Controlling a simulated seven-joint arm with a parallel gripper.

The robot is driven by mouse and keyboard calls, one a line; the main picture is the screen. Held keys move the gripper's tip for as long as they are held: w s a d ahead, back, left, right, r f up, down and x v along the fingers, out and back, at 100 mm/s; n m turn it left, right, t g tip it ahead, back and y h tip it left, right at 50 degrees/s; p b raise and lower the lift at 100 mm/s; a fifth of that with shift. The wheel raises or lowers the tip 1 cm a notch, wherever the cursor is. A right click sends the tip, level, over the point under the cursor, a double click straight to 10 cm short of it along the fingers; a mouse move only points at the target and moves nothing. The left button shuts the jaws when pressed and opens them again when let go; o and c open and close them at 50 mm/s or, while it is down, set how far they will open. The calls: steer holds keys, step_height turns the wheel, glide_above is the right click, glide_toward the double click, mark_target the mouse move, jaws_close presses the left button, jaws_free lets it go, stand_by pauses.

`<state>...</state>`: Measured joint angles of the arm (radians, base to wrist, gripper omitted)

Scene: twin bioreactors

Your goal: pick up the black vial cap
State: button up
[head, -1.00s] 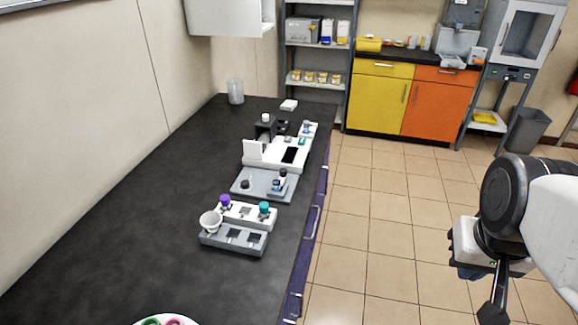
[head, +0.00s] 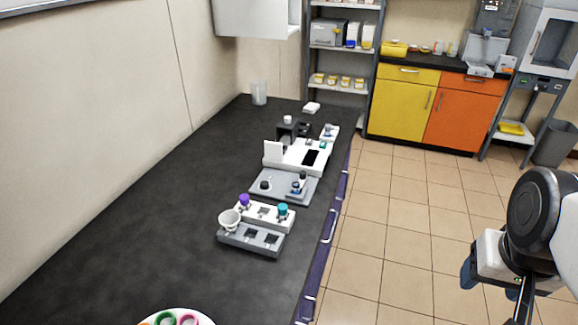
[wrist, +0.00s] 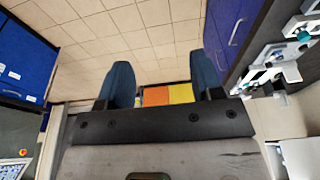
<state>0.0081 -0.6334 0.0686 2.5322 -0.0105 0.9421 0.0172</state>
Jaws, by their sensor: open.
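A small black cap-like piece (head: 265,185) sits on the left part of a grey tray (head: 283,197) on the dark bench in the head view. A small vial (head: 296,188) with a dark top stands on the right part of the same tray. They are too small to tell which dark piece is the vial cap. My gripper (head: 477,278) is off the bench, over the floor at the right. In the wrist view its two blue fingers (wrist: 163,82) are wide apart with nothing between them.
A white rack (head: 265,217) with purple-capped and teal-capped vials, a grey rack (head: 250,240) and a white cup (head: 229,219) stand in front of the tray. A white device (head: 297,158) stands behind it. The bench left of these is clear.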

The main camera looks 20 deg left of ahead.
steer(key=w+a+n+g, duration=0.1)
steer(key=w+a+n, duration=0.3)
steer(key=w+a, duration=0.8)
steer(key=w+a+n, duration=0.3)
steer(key=w+a, duration=0.6)
steer(key=w, duration=0.6)
steer(key=w+a+f+n, duration=0.2)
steer(key=a+f, duration=0.3)
steer(key=a, duration=0.5)
steer(key=w+a+f+n+g, duration=0.1)
steer(key=w+a+f, duration=0.4)
steer(key=a, duration=0.5)
steer(key=w+a+f+n, duration=0.3)
steer(key=a+f, duration=0.3)
steer(key=a, duration=0.5)
steer(key=shift+w+a+f+n+g, duration=0.1)
steer(key=shift+w+f+n+g, duration=0.2)
steer(key=shift+w, duration=0.15)
steer(key=shift+a+f, duration=0.3)
steer(key=shift+a, duration=0.2)
